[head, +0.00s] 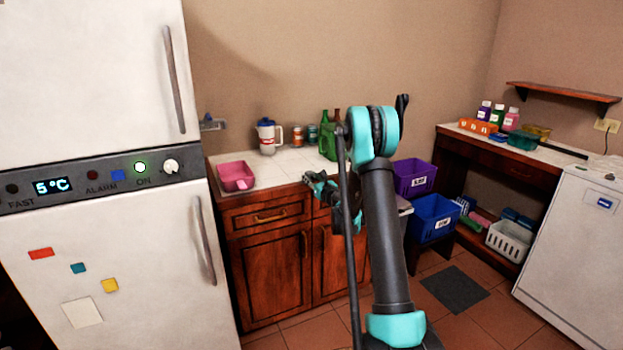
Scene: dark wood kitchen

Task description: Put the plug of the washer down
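The white washer-like appliance (570,260) stands at the far right, partly cut off by the picture edge. A wall outlet (607,126) is above it, with a thin cord (606,145) hanging below. A small dark object (610,176) lies on the appliance top near the cord; it is too small to tell whether it is the plug. My gripper (317,182) is in the middle of the view, in front of the cabinet and far left of the appliance. Its fingers are small and partly hidden by my arm, so I cannot tell whether they are open or hold anything.
A fridge (95,240) fills the left. A tiled counter (285,172) holds a pink pan (236,176), pitcher (268,136) and cans. Purple (414,178) and blue (435,217) bins stand behind my arm. The floor around the grey mat (453,289) is clear.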

